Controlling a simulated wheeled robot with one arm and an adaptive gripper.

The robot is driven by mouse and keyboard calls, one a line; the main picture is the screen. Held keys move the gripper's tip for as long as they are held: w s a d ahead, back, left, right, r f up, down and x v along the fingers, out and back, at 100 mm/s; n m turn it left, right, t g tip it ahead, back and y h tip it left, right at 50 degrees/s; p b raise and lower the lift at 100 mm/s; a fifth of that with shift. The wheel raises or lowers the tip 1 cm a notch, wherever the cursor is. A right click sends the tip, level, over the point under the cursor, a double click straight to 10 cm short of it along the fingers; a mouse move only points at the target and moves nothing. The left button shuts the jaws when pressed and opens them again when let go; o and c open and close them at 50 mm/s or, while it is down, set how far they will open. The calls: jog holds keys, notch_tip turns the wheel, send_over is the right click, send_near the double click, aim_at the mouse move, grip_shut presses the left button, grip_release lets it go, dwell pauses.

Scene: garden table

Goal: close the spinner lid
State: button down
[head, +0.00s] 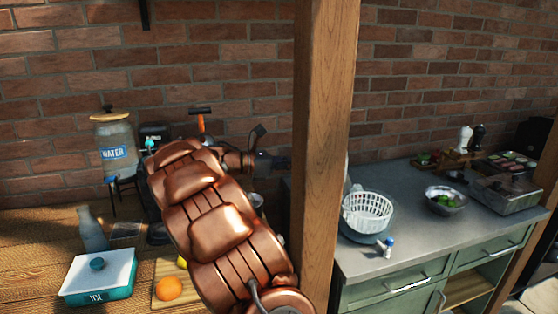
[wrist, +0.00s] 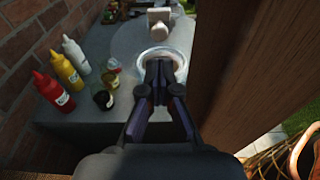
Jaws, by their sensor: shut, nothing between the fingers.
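The spinner is a white slotted basket (head: 367,212) in a grey-blue bowl (head: 362,237) on the grey counter, right of the wooden post. Its top is open in the head view. A pale edge beside the post, behind the basket, may be its raised lid, mostly hidden. In the wrist view, a clear, pale-rimmed round piece (wrist: 180,56) with a pale block-like knob beyond it may be the lid. My gripper (wrist: 159,68) is shut and empty, its fingertips overlapping this round piece in the picture. I cannot tell whether they touch.
The wooden post (head: 326,130) stands close to the right of my gripper. Red (wrist: 52,90), yellow (wrist: 75,72) and white (wrist: 76,54) bottles and small jars stand at left on the counter (wrist: 110,40), by the brick wall. A metal bowl (head: 445,201) sits farther right.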

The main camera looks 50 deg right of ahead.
jog(key=shift+s+d+r+p, duration=0.1)
jog(key=shift+s+d+p, duration=0.1)
jog(key=shift+s+d, duration=0.4)
jog(key=shift+s+d+r+p, duration=0.1)
jog(key=shift+s+d+p, duration=0.2)
jog(key=shift+d, duration=0.55)
jog(key=shift+s+d+r+p, duration=0.1)
jog(key=shift+s+d+p, duration=0.05)
jog(key=shift+s+d, duration=0.5)
jog(key=shift+d, duration=0.1)
